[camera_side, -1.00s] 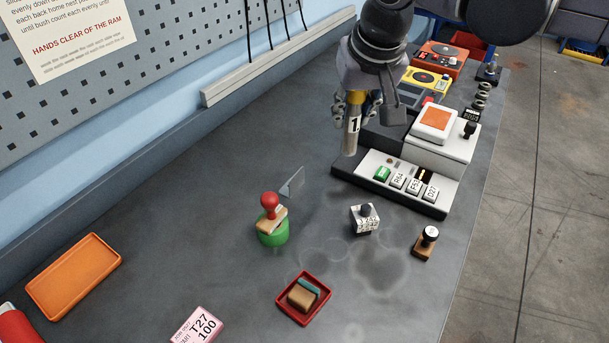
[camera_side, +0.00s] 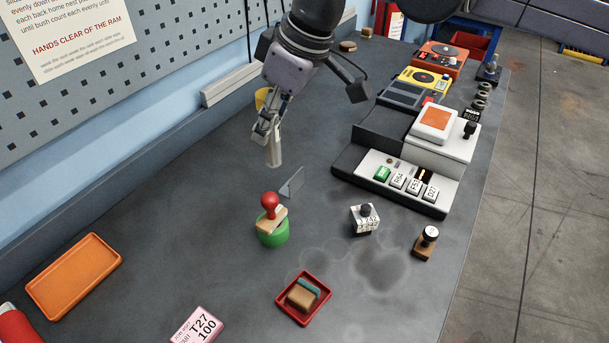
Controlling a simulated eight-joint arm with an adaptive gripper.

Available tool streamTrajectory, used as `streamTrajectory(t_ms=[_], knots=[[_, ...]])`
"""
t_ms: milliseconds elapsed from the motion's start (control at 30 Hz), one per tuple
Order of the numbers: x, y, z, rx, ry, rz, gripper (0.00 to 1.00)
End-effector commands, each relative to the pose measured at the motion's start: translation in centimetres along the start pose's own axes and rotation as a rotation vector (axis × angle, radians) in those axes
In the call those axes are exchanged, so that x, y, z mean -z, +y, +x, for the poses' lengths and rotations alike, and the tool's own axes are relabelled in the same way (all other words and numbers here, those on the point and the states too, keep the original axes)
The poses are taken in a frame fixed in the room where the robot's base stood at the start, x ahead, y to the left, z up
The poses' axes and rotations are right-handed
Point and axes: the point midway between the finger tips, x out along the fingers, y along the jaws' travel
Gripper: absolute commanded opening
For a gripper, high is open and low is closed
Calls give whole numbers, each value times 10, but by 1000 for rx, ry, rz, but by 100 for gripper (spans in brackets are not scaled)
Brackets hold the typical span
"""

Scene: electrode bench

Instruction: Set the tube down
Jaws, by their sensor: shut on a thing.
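The grey tube (camera_side: 275,151) hangs down from my gripper (camera_side: 267,128), over the bench left of the grey machine. The gripper is shut on it. Its lower end points down, close above or at the bench top; I cannot tell if it touches. A yellow part (camera_side: 261,98) shows behind the gripper and looks like the tube's upper end. The fingers hide the tube's middle, and its number does not show.
A small grey upright plate (camera_side: 292,184) and a red-knobbed stamp on a green base (camera_side: 272,236) stand just below the tube. The machine (camera_side: 345,168) is to the right. A wall rail (camera_side: 225,88) runs behind.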

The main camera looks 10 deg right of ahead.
Motion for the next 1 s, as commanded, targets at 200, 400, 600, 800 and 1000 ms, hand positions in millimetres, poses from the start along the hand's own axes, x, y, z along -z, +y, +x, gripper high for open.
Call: streamTrajectory(t_ms=[200, 400, 600, 800, 1000], knots=[[24, -27, 10, 121, -3, -285, 0], [37, -43, 15, 192, -4, -458, 0], [43, -53, 18, 234, -4, -559, 0], [34, -52, 37, 231, -5, -553, 0], [26, -51, 57, 231, -5, -551, 0]])
